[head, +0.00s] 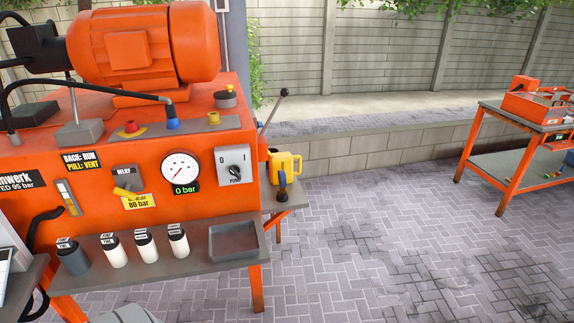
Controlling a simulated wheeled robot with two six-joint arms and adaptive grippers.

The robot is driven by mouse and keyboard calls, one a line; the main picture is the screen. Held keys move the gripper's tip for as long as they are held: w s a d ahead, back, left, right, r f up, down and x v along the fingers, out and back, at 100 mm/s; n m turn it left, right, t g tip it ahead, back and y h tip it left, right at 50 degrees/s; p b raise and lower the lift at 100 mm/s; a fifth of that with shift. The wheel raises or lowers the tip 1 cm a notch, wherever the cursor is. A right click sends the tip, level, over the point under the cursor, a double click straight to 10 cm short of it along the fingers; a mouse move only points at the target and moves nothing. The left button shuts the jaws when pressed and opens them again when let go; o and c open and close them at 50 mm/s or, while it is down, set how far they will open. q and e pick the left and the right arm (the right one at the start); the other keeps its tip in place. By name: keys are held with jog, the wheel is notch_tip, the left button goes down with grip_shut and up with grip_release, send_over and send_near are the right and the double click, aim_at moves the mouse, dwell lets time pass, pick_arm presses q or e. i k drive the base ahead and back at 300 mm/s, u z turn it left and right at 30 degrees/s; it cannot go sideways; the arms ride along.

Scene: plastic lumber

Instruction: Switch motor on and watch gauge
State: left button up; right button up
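The orange motor (145,45) sits on top of an orange hydraulic unit (100,150). The rotary switch (233,166), a grey plate marked 0 and I with "PUMP" below, is on the front panel at right. Its dark knob is small, and I cannot tell its exact setting. The round white gauge (180,168) is just left of the switch, and the green display below it reads 0 bar. Neither of my grippers shows in the head view.
A relief knob (127,182) with an 80 bar label is left of the gauge. Several bottles (145,246) and an empty tray (222,242) are on the front shelf. A lever (275,108) and yellow jug (286,165) are at right. Paving is clear toward the orange cart (520,150).

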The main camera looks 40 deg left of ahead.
aim_at(234, 170)
jog(key=z, duration=0.15)
jog(key=i, duration=0.7)
jog(key=u, duration=0.9)
jog(key=i, duration=0.45)
jog(key=u, duration=0.55)
